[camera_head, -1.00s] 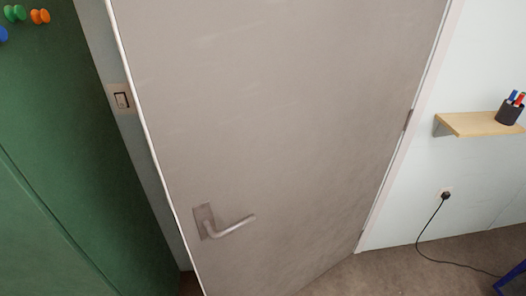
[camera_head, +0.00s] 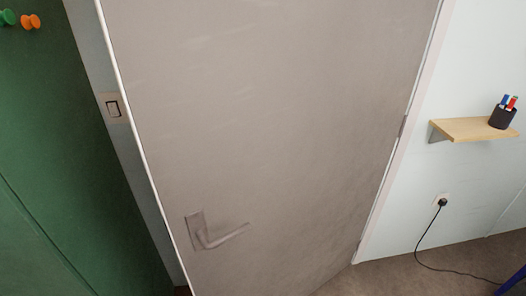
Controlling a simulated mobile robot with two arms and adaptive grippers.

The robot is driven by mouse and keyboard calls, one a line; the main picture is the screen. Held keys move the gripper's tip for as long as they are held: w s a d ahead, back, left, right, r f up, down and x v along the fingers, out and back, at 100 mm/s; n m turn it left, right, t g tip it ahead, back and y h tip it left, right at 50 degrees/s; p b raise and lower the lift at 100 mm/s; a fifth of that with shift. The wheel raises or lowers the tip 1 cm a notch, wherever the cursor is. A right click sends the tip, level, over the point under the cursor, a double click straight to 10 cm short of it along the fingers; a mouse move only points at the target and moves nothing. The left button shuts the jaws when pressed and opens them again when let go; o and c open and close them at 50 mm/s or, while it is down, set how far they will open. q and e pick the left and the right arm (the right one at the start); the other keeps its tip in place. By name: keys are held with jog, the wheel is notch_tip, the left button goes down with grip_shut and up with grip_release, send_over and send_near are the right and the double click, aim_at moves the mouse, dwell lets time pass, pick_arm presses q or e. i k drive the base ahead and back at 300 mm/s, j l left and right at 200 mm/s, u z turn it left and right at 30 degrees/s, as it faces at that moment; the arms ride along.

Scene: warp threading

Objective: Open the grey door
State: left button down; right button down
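The grey door (camera_head: 270,120) fills the middle of the head view. Its lever handle (camera_head: 222,236) is at the lower left of the door, on a square plate, with the lever pointing right and slightly up. The hinge side is at the right, beside the white frame. I cannot tell for sure how far the door stands from its frame on the handle side. Neither of my grippers is in view, and nothing touches the handle.
A green cabinet or panel (camera_head: 60,170) with knobs stands at the left. A light switch (camera_head: 113,108) is on the wall beside the door. At the right are a wooden shelf (camera_head: 462,130) with a pen cup (camera_head: 502,117), and a black cable (camera_head: 424,240) running to the floor.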

aim_at(285, 119)
jog(key=i+j+z, duration=0.1)
jog(key=z, duration=0.3)
jog(key=i+j+z, duration=0.15)
jog(key=z, duration=0.3)
jog(key=i+j, duration=0.1)
jog(key=z, duration=0.05)
